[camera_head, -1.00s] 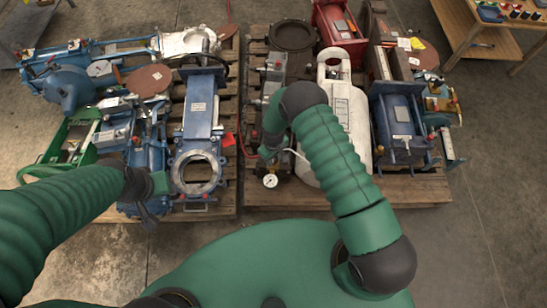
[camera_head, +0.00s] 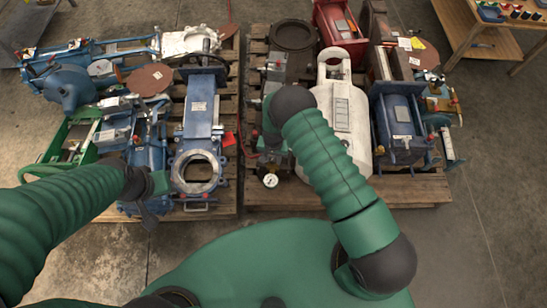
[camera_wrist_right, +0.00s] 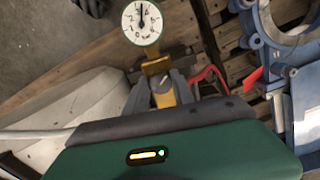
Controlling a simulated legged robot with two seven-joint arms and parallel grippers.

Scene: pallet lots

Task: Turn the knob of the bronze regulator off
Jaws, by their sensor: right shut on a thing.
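The bronze regulator shows in the right wrist view as a yellow-bronze body (camera_wrist_right: 156,64) with a round white gauge (camera_wrist_right: 142,22) beyond it. The gauge needle points to the top of that picture. In the head view the gauge (camera_head: 270,181) stands at the front of the right pallet. My right gripper (camera_wrist_right: 164,92) has its grey fingers on both sides of the yellow knob (camera_wrist_right: 163,97) and is shut on it. In the head view this gripper (camera_head: 269,146) is partly hidden by its own arm. My left gripper (camera_head: 149,213) hangs near the left pallet's front; its fingers are unclear.
A white tank (camera_head: 343,115) lies just right of the regulator. A blue valve with a round flange (camera_head: 196,172) is on the left pallet. The floor in front is clear.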

